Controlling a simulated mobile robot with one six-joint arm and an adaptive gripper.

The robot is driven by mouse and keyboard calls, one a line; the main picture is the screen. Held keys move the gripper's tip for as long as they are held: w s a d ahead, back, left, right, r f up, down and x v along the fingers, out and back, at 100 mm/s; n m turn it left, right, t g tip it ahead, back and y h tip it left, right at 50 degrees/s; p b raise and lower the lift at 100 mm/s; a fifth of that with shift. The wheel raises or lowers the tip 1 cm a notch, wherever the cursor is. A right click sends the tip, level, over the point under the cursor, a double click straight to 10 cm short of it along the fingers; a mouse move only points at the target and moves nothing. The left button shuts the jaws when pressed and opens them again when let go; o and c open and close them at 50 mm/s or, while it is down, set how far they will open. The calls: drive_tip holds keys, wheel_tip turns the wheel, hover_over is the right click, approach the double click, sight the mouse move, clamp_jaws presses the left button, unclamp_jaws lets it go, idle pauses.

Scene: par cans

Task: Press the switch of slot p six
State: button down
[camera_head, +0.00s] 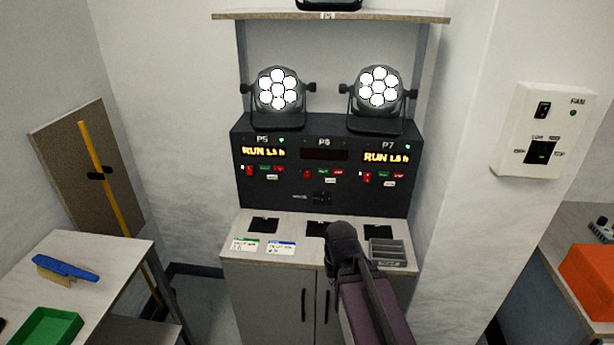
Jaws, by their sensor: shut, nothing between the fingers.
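The black control panel (290,190) stands at the back of the cabinet. Its middle section, labelled P6 (324,142), has a dark display (325,154) and a red switch (307,173) below it. The P5 display (264,152) and P7 display (386,157) are lit with RUN text in yellow. My gripper (341,229) is shut and empty in front of the cabinet, below and right of the P6 switch in the picture. Its fingertips are hard to make out, and I cannot tell its distance from the panel.
Two lit par cans stand above P5 (278,91) and P7 (378,88); the space between them is bare. Cards and a grey tray (387,252) lie on the counter (254,226). A fan control box (541,130) is on the right wall.

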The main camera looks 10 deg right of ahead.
sight(306, 171)
drive_tip(key=w+a+r+m+t+y+b, duration=0.1)
drive_tip(key=w+a+m+t+y+b, duration=0.3)
drive_tip(key=w, duration=0.6)
drive_tip(key=w+a+t+y+b, duration=0.1)
drive_tip(key=w+a+t+b, duration=0.2)
drive_tip(key=w+a+t, duration=0.5)
drive_tip(key=w+d+r+m+t+h+b, duration=0.2)
drive_tip(key=w+d+m+t+h+b, duration=0.1)
drive_tip(key=m, duration=0.5)
drive_tip(key=w+d+r+m+t+h+b, duration=0.3)
drive_tip(key=w+m+h+b, duration=0.1)
drive_tip(key=w+m+h, duration=0.3)
drive_tip(key=shift+w+d+m+t+b, duration=0.3)
drive_tip(key=shift+w+m+t+b, duration=0.1)
drive_tip(key=shift+w+m, duration=0.55)
drive_tip(key=shift+r, duration=0.15)
drive_tip(key=p+x, duration=0.2)
drive_tip(key=x, duration=1.2)
drive_tip(key=shift+d, duration=0.1)
